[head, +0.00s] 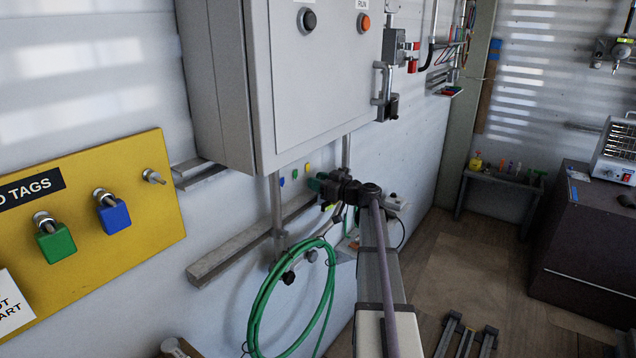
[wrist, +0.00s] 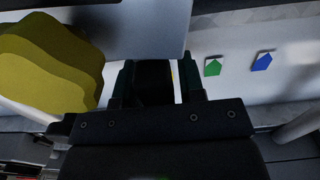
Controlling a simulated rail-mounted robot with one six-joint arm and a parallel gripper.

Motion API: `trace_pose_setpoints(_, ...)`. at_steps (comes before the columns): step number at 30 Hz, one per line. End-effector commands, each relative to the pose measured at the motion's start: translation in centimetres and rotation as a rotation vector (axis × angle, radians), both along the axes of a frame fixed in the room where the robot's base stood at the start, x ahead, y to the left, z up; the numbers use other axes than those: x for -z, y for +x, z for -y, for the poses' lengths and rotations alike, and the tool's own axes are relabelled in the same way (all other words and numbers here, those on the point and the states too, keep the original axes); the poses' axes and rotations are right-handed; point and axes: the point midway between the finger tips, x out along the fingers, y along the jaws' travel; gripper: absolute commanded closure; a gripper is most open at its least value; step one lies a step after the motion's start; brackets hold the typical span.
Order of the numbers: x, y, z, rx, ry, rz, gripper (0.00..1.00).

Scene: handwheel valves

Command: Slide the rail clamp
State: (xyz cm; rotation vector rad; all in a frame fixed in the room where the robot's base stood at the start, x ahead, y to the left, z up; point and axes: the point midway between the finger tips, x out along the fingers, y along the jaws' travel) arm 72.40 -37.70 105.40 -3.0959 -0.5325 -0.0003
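My gripper (head: 322,184) is in front of the wall just under the grey cabinet, near the upper right end of the grey rail (head: 235,250). In the wrist view my gripper (wrist: 156,78) has a dark block between its fingers, with a thin light gap and a yellow sliver on the right. I cannot tell whether the block is the rail clamp or whether the fingers press on it. A dark green piece shows at the gripper's tip in the head view. The clamp cannot be made out for certain.
The cabinet (head: 325,85) hangs directly above. Green (wrist: 213,67) and blue (wrist: 262,62) markers are on the wall. A rounded yellow object (wrist: 50,65) is close on the wrist view's left. A green hose coil (head: 262,300) hangs below. Padlocks hang on the yellow board (head: 150,215).

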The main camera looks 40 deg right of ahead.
Motion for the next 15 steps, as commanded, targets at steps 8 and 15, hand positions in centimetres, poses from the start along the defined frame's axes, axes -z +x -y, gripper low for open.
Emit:
trace_pose_setpoints(8,0.0,-0.5,0.2,0.001,0.000,0.000,0.64)
trace_pose_setpoints(15,0.0,-5.6,1.8,0.003,0.000,0.000,0.64)
